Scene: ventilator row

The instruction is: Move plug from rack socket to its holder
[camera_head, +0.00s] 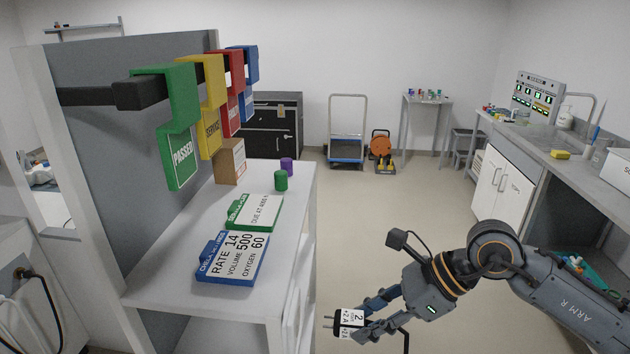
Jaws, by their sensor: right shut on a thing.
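My right gripper (372,312), on the arm coming in from the right, is shut on a black plug (338,323) with white labels marked "2". It holds the plug in the air, in front of the right side of the white shelf unit and clear of it in the picture. A black cable (406,341) shows below the gripper and leaves the lower edge of the view. I cannot make out the plug's holder or an empty rack socket. My left gripper is not in view.
The white shelf top (165,278) carries a blue card block (207,268), a green one (236,212), a cardboard box (230,162) and two small cylinders. Coloured tags hang from a dark rail (88,96). A counter (565,152) runs along the right. The middle floor is clear.

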